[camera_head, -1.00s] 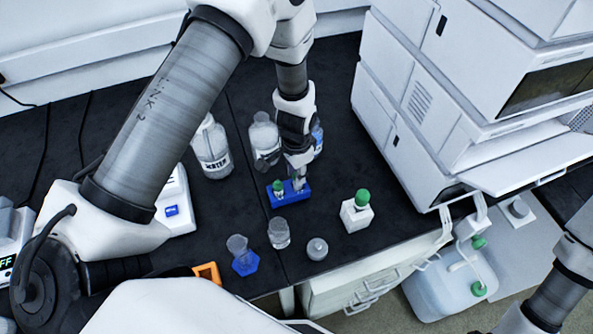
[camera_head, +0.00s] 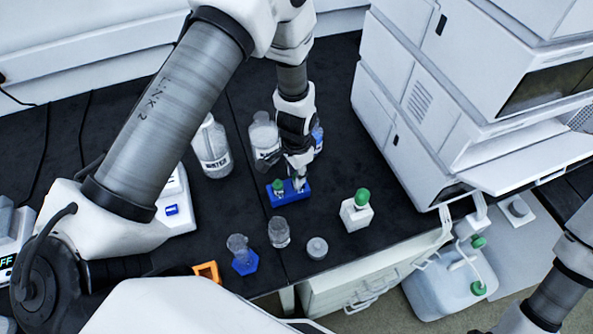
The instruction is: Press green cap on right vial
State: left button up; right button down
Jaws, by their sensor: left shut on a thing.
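The small blue rack (camera_head: 290,200) stands on the dark bench. At its left end is a vial with a green cap (camera_head: 278,185). My left gripper (camera_head: 299,185) points down over the right end of the rack. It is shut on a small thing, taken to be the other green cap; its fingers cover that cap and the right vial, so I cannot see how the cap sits. My right arm (camera_head: 560,285) shows at the lower right edge, its gripper out of view.
Bottles (camera_head: 212,150) stand behind and left of the rack. In front are a white block with a green-topped item (camera_head: 357,214), a clear beaker (camera_head: 279,233), a grey round piece (camera_head: 317,248) and a blue-based cylinder (camera_head: 243,258). The white instrument stack (camera_head: 450,110) stands right.

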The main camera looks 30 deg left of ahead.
pick_arm(q)
jog(key=o, duration=0.8)
jog(key=shift+o, duration=0.5)
jog(key=o, duration=0.4)
jog(key=shift+r, duration=0.1)
jog(key=shift+r+p, duration=2.8)
jog(key=shift+r, duration=0.65)
jog(key=shift+c, duration=0.3)
